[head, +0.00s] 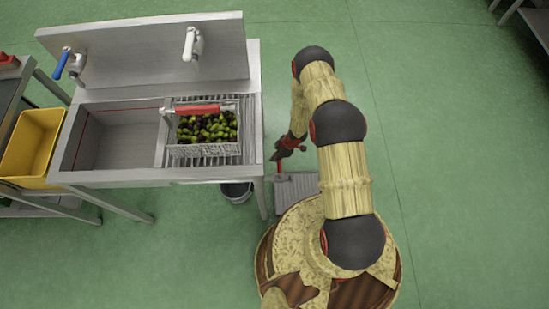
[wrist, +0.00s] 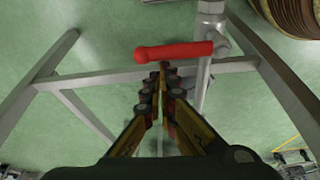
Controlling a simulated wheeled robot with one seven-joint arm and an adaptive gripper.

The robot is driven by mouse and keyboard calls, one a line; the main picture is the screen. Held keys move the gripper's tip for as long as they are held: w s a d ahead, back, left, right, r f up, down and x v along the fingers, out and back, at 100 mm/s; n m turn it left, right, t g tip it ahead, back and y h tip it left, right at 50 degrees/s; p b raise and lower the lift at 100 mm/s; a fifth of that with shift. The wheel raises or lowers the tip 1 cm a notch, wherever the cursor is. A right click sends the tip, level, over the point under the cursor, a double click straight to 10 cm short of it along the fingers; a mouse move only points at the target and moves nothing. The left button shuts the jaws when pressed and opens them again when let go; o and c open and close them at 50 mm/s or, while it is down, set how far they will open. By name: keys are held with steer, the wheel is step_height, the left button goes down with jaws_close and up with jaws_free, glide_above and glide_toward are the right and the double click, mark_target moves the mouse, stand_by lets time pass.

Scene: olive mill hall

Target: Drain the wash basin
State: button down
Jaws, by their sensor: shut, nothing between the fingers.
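The steel wash basin (head: 128,137) is in the left half of the sink unit in the head view. A thin red line runs along its inner wall; I cannot tell the water level. In the wrist view a red lever handle (wrist: 174,52) lies crosswise on a grey metal pipe (wrist: 203,75) among the frame bars. My gripper (wrist: 163,72) is shut and empty, its tips just below the red handle in the picture; I cannot tell whether they touch it. In the head view my arm reaches down beside the unit's right end, and its fingertips are not clear.
A wire basket (head: 205,150) of olives with a red grip stands on the ribbed drainboard. A blue-lever tap (head: 68,63) and a white-lever tap (head: 192,44) are on the backsplash. A dark bucket (head: 236,191) stands below. A yellow crate (head: 31,145) is at left.

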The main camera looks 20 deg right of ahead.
steer(key=shift+s+d+m, duration=0.1)
steer(key=shift+d+m, duration=0.3)
steer(key=shift+m, duration=0.2)
steer(key=s+d+m+t+h, duration=0.2)
steer(key=s+d+m+h, duration=0.2)
steer(key=m, duration=1)
steer(key=s+d, duration=0.2)
steer(key=s, duration=0.2)
steer(key=shift+d+m+t+h, duration=0.3)
steer(key=shift+s+f, duration=0.1)
steer(key=shift+s, duration=0.15)
steer(key=shift+w, duration=0.15)
